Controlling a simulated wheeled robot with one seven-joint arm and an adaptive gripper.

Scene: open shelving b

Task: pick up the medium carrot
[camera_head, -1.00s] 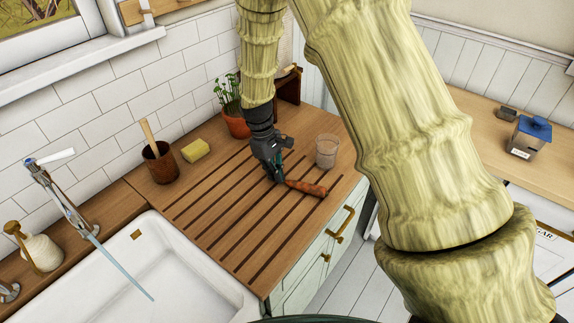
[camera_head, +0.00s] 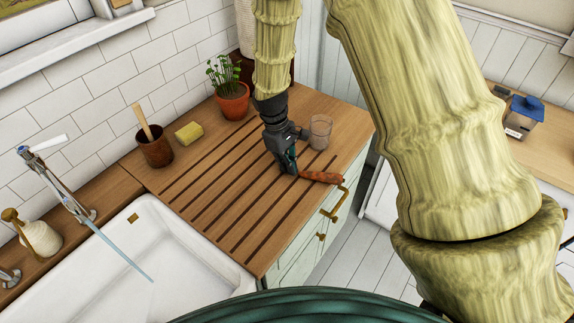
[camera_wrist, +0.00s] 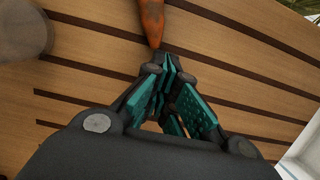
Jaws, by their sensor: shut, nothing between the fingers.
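The orange carrot (camera_head: 321,177) lies on the grooved wooden counter (camera_head: 215,215), near its front edge above the drawers. In the wrist view the carrot (camera_wrist: 151,20) shows at the top, its narrow end close to the fingertips. My gripper (camera_head: 292,171) points down at the counter, just left of the carrot's narrow end. In the wrist view its teal finger pads (camera_wrist: 168,72) meet at the tips with nothing between them. Whether the tips touch the carrot I cannot tell.
A clear glass (camera_head: 320,132) stands just behind the carrot. A potted plant (camera_head: 232,101), a yellow sponge (camera_head: 189,133) and a brown pot (camera_head: 156,152) stand along the wall. The white sink (camera_head: 165,270) is at left. The grooved middle of the counter is clear.

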